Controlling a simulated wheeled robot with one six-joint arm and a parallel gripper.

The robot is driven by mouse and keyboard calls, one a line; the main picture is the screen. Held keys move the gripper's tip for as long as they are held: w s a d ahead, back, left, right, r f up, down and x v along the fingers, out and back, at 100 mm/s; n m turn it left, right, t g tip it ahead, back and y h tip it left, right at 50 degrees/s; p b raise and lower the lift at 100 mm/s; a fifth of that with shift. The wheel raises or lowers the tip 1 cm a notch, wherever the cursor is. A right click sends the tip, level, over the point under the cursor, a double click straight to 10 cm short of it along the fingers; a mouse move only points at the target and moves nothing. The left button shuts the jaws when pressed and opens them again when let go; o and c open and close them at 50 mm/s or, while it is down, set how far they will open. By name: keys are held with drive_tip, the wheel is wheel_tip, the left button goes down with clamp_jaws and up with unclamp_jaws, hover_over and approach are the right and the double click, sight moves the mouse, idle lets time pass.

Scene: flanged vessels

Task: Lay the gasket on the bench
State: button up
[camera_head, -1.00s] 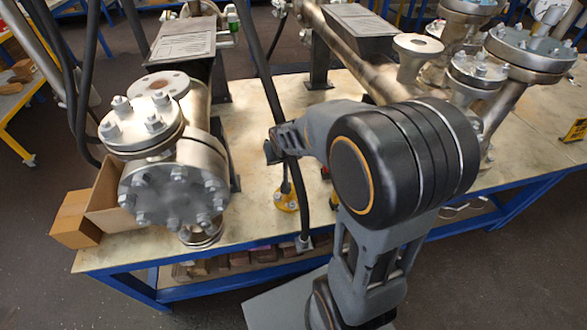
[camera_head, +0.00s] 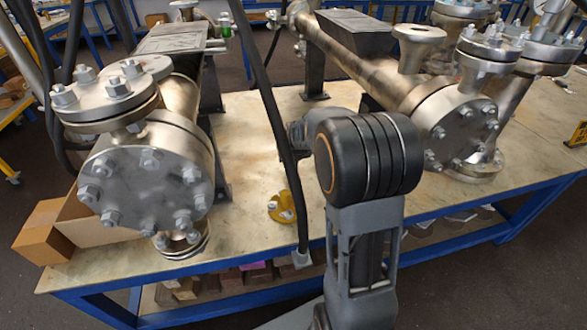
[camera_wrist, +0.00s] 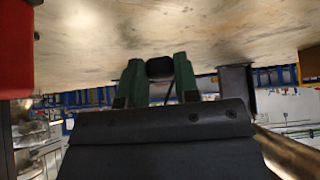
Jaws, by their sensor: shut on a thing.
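My gripper (camera_wrist: 158,72) shows in the wrist view with two green fingers closed on a small dark piece, which I take to be the gasket (camera_wrist: 160,68), seen edge-on. Its full shape cannot be made out. The bench top (camera_wrist: 220,30) fills the upper part of that view, and the piece appears apart from it. In the head view, my arm stands over the bench (camera_head: 245,165), and its large dark joint hides the fingers and the gasket.
A flanged vessel (camera_head: 150,180) stands at the left of the bench, and another (camera_head: 455,125) at the right. A yellow fitting (camera_head: 281,207) sits near the front edge. A cardboard box (camera_head: 42,232) is at the left. Bare bench top lies between the vessels.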

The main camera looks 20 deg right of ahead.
sight(292, 170)
drive_tip(key=shift+w+d+f+b, duration=0.2)
drive_tip(key=shift+w+d+f, duration=0.2)
drive_tip(key=shift+f, duration=0.25)
drive_tip(key=shift+w+d+f+b, duration=0.15)
drive_tip(key=shift+w+d+f, duration=0.1)
drive_tip(key=shift+w+f, duration=0.25)
drive_tip(key=shift+w+d+f+b, duration=0.15)
drive_tip(key=shift+f+b, duration=0.45)
drive_tip(key=shift+f, duration=1.3)
drive_tip(key=shift+f+b, duration=0.5)
